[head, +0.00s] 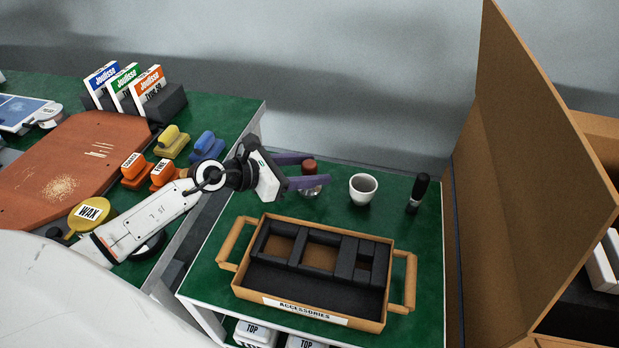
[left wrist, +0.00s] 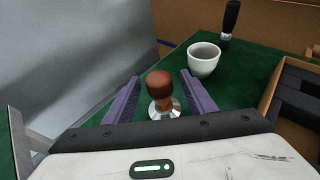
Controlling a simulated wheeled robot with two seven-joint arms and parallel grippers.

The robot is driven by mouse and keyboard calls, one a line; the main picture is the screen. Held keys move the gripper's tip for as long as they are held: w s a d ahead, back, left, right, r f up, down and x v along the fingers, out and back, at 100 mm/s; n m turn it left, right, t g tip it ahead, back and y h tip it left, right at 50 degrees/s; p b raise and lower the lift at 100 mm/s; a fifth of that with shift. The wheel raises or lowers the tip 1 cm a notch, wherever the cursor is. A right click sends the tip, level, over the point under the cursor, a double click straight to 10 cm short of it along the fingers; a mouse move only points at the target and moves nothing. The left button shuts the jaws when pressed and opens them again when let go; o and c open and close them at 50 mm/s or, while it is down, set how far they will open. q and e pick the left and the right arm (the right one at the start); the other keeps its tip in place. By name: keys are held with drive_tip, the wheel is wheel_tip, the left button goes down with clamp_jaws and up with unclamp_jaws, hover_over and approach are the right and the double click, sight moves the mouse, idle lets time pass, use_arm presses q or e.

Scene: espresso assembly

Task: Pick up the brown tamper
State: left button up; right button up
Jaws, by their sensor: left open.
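The brown tamper (head: 309,168) stands upright on the green table, with a brown handle and a shiny metal base. In the left wrist view the tamper (left wrist: 160,88) stands between the two purple fingers, with a gap on each side. My left gripper (head: 301,171) is open around it; one finger passes behind the tamper and the other in front, hiding part of its middle. My right gripper is not in view.
A white cup (head: 362,189) and a black-handled tool (head: 417,194) stand to the right of the tamper. The accessories tray (head: 310,313) with black dividers lies in front. A tall cardboard wall (head: 545,170) rises at the right.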

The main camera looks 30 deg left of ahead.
use_arm(q)
drive_tip(key=shift+c, duration=0.2)
drive_tip(key=shift+r, duration=0.1)
clamp_jaws()
